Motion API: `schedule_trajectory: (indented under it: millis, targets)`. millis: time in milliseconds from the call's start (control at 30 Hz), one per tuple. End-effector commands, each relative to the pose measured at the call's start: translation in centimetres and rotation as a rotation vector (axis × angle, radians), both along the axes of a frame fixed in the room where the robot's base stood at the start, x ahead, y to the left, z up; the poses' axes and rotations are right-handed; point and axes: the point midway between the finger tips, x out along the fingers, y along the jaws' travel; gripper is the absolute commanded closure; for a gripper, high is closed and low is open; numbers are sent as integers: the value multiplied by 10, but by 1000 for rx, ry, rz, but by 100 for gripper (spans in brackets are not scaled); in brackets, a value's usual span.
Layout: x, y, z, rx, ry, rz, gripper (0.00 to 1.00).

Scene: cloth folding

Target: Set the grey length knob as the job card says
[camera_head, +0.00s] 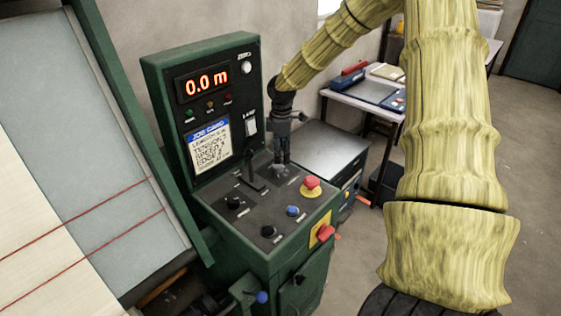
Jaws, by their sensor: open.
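A green machine console (157,60) stands in the middle, with a dark sloped control panel (225,217). Its red display (202,83) reads 0.0 m. The job card (209,147) is white with a blue header. Its lines seem to list length, tension, speed and edge, but the length value is too small to read surely. My gripper (282,163) points down at the panel's back right, open. A small greyish part, perhaps the grey length knob (281,172), shows at its fingertips and is mostly hidden. I cannot tell whether the fingers touch it.
A black lever (251,178) stands left of my gripper. Black knobs (235,202) sit toward the front, with a blue button (293,210). A red mushroom button (312,183) is close on the right. Sloped cloth bed at left.

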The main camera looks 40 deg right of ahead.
Motion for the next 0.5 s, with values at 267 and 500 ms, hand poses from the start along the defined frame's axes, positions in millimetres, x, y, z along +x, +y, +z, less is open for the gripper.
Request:
schedule_trajectory:
  millis: [267,500]
  targets:
    - [2,0,-33,0,6,0,42]
    - [1,-1,-50,0,3,0,42]
